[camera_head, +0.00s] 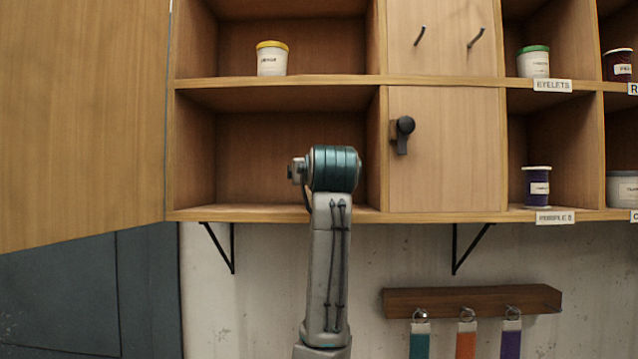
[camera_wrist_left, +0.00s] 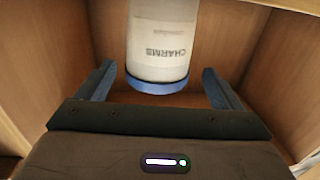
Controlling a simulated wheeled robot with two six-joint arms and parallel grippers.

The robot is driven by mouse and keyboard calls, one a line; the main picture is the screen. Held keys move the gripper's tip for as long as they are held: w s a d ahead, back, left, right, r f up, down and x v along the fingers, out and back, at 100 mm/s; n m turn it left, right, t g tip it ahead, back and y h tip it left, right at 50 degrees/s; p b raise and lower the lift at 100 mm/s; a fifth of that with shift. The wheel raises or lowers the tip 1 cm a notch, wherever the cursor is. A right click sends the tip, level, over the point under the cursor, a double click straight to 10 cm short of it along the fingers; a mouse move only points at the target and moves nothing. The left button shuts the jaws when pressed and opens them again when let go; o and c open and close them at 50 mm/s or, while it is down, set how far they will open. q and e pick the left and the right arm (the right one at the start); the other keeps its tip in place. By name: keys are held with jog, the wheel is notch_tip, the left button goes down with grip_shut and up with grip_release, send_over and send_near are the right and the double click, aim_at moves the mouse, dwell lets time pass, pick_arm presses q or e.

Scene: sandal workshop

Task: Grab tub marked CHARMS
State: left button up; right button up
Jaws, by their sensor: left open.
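The tub marked CHARMS (camera_wrist_left: 160,45) is white with a blue rim, and its lettering appears upside down in the left wrist view. It stands inside a wooden compartment. My left gripper (camera_wrist_left: 158,70) is open, with one blue finger on each side of the tub and a visible gap to each. In the head view my arm reaches up to the lower left compartment (camera_head: 245,150); the gripper and the tub are hidden behind it. My right gripper is in neither view.
A yellow-lidded tub (camera_head: 271,58) stands on the shelf above. A closed cupboard door with a black handle (camera_head: 404,132) is right of the compartment. A large wooden panel (camera_head: 80,120) flanks the left.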

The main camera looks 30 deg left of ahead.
pick_arm(q)
jog(key=shift+w+a+r+p, duration=0.2)
jog(key=shift+w+r+p, duration=0.2)
jog(key=shift+w, duration=0.05)
jog(key=shift+w+a+p, duration=0.2)
jog(key=shift+w+p, duration=0.1)
jog(key=shift+w, duration=0.05)
jog(key=shift+w+a, duration=0.25)
jog(key=shift+w+a+f, duration=0.1)
jog(key=shift+a+f, duration=0.05)
jog(key=shift+w+a+f, duration=0.1)
jog(key=shift+w+f, duration=0.05)
jog(key=shift+d, duration=0.2)
jog(key=c, duration=1.2)
jog(key=shift+a, duration=0.1)
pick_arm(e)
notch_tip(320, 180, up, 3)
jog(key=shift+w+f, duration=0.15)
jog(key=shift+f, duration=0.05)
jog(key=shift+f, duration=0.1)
